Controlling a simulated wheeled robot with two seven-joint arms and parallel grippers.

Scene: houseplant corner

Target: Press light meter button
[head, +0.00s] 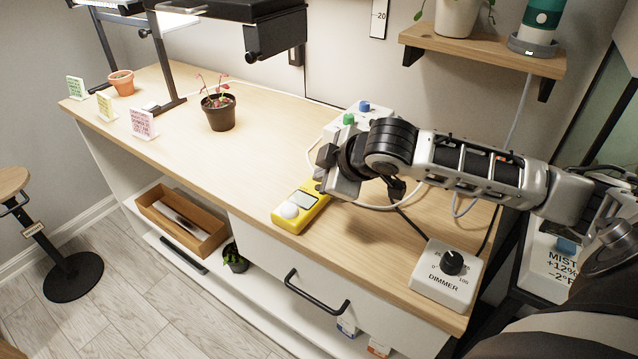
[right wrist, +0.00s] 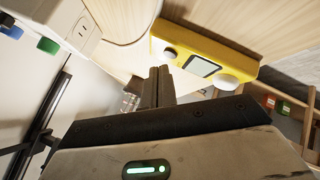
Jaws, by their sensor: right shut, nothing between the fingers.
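The yellow light meter (head: 319,207) lies on the wooden bench near its front edge, with a white dome (head: 290,210) and a grey screen. In the right wrist view the meter (right wrist: 196,43) shows beyond the fingers, with a small round white button (right wrist: 170,53) at one end and the dome (right wrist: 228,82) at the other. My right gripper (head: 327,155) is shut and empty, just above and behind the button end of the meter; its fingers also show in the right wrist view (right wrist: 157,84). In the head view the gripper hides that end. I cannot tell any contact. My left gripper is out of view.
A white box with green and blue buttons (head: 349,119) stands behind my right gripper. A dimmer box (head: 446,275) sits at the right front, with cables on the bench (head: 260,165). A potted plant (head: 219,113) stands left. The bench left of the meter is clear.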

